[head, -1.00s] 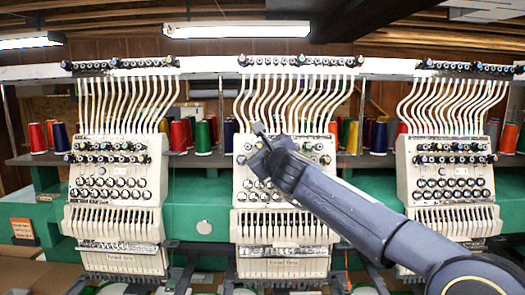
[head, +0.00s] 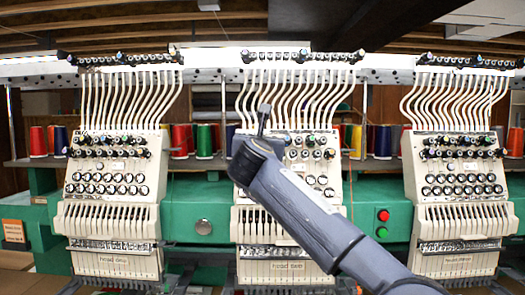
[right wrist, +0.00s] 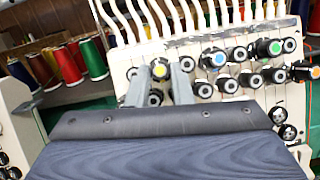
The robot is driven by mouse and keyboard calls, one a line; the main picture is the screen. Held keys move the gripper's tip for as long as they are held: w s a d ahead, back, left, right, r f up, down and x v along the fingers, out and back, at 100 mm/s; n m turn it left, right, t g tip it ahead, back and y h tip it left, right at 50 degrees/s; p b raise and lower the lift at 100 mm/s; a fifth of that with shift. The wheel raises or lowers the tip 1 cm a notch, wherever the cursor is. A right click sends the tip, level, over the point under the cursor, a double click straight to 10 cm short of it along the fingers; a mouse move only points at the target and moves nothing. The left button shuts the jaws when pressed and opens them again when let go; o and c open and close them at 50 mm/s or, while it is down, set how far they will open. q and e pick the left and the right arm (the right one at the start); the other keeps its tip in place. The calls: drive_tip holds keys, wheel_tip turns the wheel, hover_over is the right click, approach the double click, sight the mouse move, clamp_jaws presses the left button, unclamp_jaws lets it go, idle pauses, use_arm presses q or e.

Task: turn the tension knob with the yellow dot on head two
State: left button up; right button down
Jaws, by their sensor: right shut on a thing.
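Head two (head: 286,225) is the middle cream machine head in the head view, with rows of knobs on its upper face. My right gripper (head: 264,112) reaches up to the upper left part of that face. In the right wrist view the knob with the yellow dot (right wrist: 160,70) sits between the two fingers of the right gripper (right wrist: 161,82), which is shut on it. In the head view my gripper and wrist hide this knob. My left gripper is not in view.
Knobs with blue (right wrist: 219,59), green (right wrist: 275,47) and orange (right wrist: 316,72) dots stand to the right. White thread tubes rise above. Similar heads stand at left (head: 113,215) and right (head: 455,220). Thread spools (head: 180,137) line the shelf behind.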

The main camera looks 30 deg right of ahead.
drive_tip(key=shift+w+a+r+m+g+h+p, duration=0.25)
drive_tip(key=shift+m+g+p, duration=0.9)
drive_tip(key=shift+m, duration=1.75)
drive_tip(key=shift+r+m+g+h+p, duration=0.1)
drive_tip(key=shift+m+g+h+p, duration=0.6)
drive_tip(key=shift+m+g, duration=1.5)
drive_tip(key=shift+w+a+r+m+g+h+p, duration=0.15)
drive_tip(key=shift+m+g+p, duration=0.7)
drive_tip(key=shift+m, duration=2.75)
drive_tip(key=shift+p, duration=0.35)
drive_tip(key=shift+f, duration=0.1)
drive_tip(key=c, duration=1.3)
unclamp_jaws()
drive_tip(key=shift+d, duration=0.1)
